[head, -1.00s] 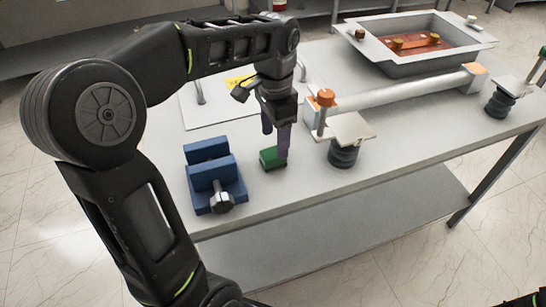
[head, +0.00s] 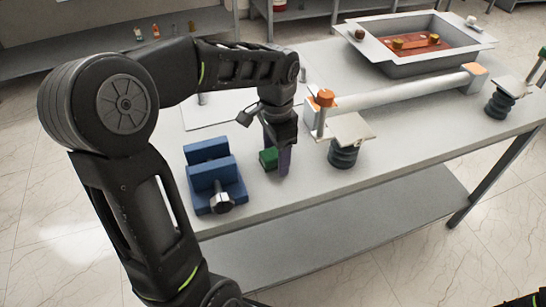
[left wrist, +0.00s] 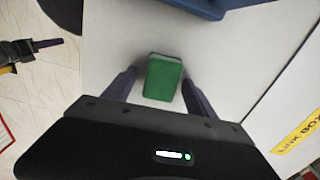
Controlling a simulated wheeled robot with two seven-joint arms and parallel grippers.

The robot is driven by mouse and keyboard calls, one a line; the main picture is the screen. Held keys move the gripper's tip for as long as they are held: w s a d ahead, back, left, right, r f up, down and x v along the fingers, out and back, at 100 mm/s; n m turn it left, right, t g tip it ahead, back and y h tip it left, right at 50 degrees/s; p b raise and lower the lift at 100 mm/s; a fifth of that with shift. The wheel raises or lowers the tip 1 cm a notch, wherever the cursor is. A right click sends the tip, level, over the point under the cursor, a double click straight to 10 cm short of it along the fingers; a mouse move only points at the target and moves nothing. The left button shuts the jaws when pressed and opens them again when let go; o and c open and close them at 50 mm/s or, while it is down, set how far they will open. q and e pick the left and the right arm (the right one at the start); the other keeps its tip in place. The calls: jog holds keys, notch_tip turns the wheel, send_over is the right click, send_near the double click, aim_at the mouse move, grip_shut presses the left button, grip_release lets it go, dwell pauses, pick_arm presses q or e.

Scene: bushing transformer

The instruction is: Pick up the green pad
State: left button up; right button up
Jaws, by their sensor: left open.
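The green pad (head: 268,158) lies on the grey table near its front edge, just right of the blue vise. In the left wrist view the pad (left wrist: 162,79) lies between the two purple fingers, with a gap on each side. My left gripper (head: 277,162) is open, pointing down, with its fingers low around the pad; the near finger partly hides it in the head view. The left gripper also shows in the left wrist view (left wrist: 158,88). My right gripper is not clearly seen in the head view.
A blue vise (head: 214,178) stands close on the left. A black ribbed insulator with a pale plate (head: 346,130) stands on the right. A white tube (head: 400,95) and a grey tray (head: 415,62) lie farther back. The table (head: 300,185) is clear in front.

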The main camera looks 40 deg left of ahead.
aim_at(276, 152)
dwell(0.4)
pick_arm(q)
grip_shut()
dwell(0.5)
jog(key=shift+r, duration=0.1)
notch_tip(276, 152, up, 10)
jog(key=shift+f, duration=0.1)
dwell(0.5)
